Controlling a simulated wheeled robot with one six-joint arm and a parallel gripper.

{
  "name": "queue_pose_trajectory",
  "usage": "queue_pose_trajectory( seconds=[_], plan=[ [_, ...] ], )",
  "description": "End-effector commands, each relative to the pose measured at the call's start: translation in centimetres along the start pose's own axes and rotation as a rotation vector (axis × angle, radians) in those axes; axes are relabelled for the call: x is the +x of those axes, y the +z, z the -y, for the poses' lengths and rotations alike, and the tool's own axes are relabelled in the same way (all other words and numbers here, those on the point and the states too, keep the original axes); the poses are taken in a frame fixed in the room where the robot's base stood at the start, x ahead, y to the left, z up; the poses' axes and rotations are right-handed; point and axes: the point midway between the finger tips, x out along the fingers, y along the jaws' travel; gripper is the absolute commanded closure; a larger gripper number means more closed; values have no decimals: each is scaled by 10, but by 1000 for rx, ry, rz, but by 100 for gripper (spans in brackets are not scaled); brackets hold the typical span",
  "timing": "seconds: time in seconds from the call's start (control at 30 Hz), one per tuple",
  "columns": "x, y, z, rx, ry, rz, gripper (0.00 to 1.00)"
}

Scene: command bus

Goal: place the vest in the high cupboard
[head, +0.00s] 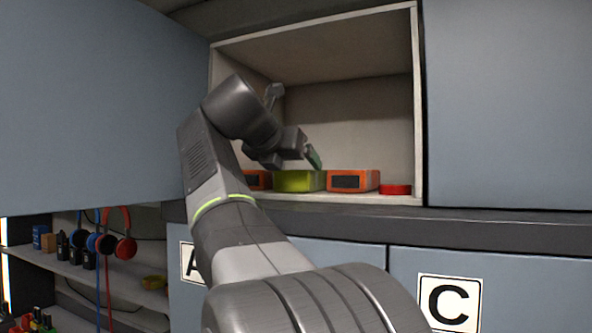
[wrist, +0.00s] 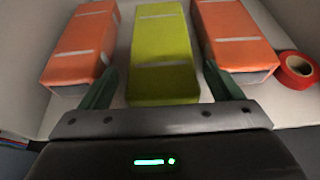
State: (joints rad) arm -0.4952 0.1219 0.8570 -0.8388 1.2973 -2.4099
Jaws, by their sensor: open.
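A yellow-green folded vest (head: 297,181) with pale stripes lies on the floor of the open high cupboard (head: 418,120). In the wrist view the vest (wrist: 162,50) lies lengthwise, between two orange folded items with similar stripes. My gripper (head: 314,158) is inside the cupboard, just above the vest in the head view. In the wrist view my gripper (wrist: 158,80) is open, with one green finger on each side of the vest's near end. I cannot tell whether the fingers touch it. Nothing else shows between the fingers.
Orange items stand left (wrist: 83,45) and right (wrist: 235,40) of the vest, close to the fingers. A red tape roll (head: 396,190) lies at the right. Above them the cupboard is empty. A large blue-grey panel (head: 95,90) stands at the left; headphones (head: 125,240) hang below.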

Motion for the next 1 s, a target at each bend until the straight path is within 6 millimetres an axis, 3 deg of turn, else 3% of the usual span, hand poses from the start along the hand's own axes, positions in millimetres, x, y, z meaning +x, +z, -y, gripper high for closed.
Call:
queue_pose_trajectory(
  seconds=[0.2,0.4,0.6,1.0],
  plan=[
    [-46,0,-1,0,5,1,14],
    [-76,0,-1,-1,4,2,14],
    [-91,0,0,0,1,1,14],
    [-93,0,0,0,-1,1,14]
  ],
)
